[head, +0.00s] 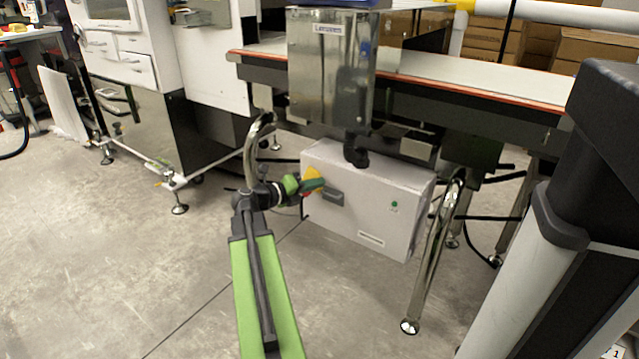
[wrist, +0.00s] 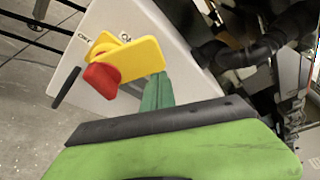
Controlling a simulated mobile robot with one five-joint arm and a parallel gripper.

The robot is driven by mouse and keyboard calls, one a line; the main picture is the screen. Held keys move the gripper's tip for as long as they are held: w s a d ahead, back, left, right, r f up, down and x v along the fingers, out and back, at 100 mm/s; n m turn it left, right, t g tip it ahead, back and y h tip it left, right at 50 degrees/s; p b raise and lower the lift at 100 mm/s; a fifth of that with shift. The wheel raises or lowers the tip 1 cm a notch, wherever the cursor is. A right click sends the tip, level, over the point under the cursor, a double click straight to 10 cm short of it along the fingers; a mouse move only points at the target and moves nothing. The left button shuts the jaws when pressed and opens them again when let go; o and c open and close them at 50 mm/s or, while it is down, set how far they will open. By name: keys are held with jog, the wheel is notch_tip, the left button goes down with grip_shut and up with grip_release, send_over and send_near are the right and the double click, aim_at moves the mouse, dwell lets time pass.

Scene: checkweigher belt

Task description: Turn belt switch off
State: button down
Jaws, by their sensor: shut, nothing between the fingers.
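The belt switch (head: 314,174) is a yellow and red rotary switch on the left part of a white control box (head: 375,190) under the belt. In the wrist view its yellow part (wrist: 140,60) stretches to the right and its red part (wrist: 102,78) sits at the lower left. Two small labels lie beside it on the box face; I cannot read them surely. My gripper (head: 314,185) is shut and empty, with its green fingers (wrist: 156,92) right at the lower right edge of the yellow part. I cannot tell whether they touch. In the head view the fingers partly hide the switch.
The box also has a dark latch (head: 333,198) and a green light (head: 395,205). The conveyor belt (head: 470,78) and a steel cabinet (head: 330,75) are above it. Bent metal legs (head: 437,255) stand on both sides. The floor in front is clear.

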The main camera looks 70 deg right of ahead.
jog(key=shift+w+r, duration=0.1)
jog(key=shift+r, duration=0.05)
jog(key=shift+w+d+r+p, duration=0.15)
jog(key=shift+w+r+p, duration=0.25)
jog(key=shift+w, duration=0.1)
jog(key=shift+w+d+r+p, duration=0.15)
jog(key=shift+w+r+p, duration=0.1)
jog(key=shift+w+p, duration=0.15)
jog(key=shift+w, duration=0.1)
jog(key=s+a, duration=0.2)
jog(key=s, duration=0.2)
jog(key=w+f+v, duration=0.1)
jog(key=v, duration=0.8)
jog(key=shift+f, duration=0.3)
jog(key=shift+d, duration=0.1)
